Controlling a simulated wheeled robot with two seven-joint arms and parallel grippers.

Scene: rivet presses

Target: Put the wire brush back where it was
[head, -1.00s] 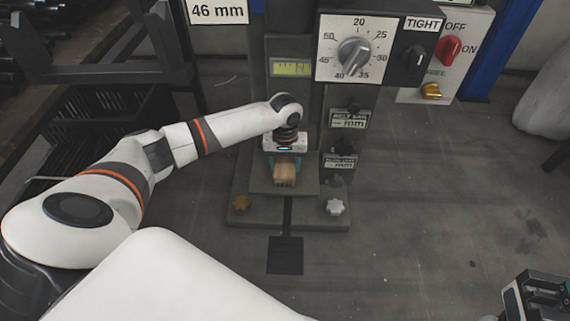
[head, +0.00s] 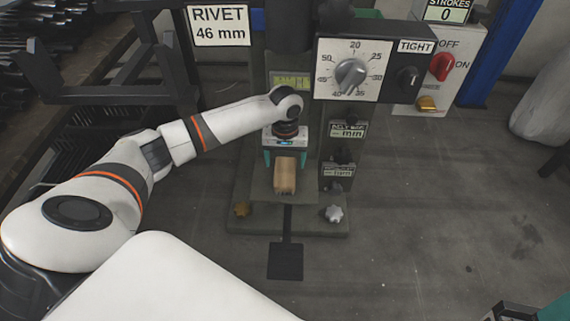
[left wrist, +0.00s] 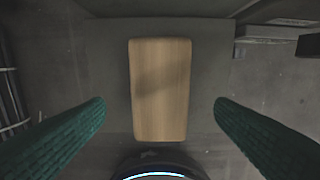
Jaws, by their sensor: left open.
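A wooden block (head: 285,178), which looks like the back of the wire brush, lies on the grey ledge of the rivet press (head: 262,190). No bristles show. My left gripper (head: 286,163) is open above it, its green fingers spread to either side. In the left wrist view the wooden back (left wrist: 160,90) sits between the fingers, with a gap on both sides. My right gripper shows only in part at the bottom right corner of the head view, a green piece (head: 555,309) among it, and its jaws cannot be judged.
The press carries a dial box (head: 350,72), a switch panel (head: 440,70) and a "RIVET 46 mm" sign (head: 220,27). A black rack (head: 110,85) stands at the left.

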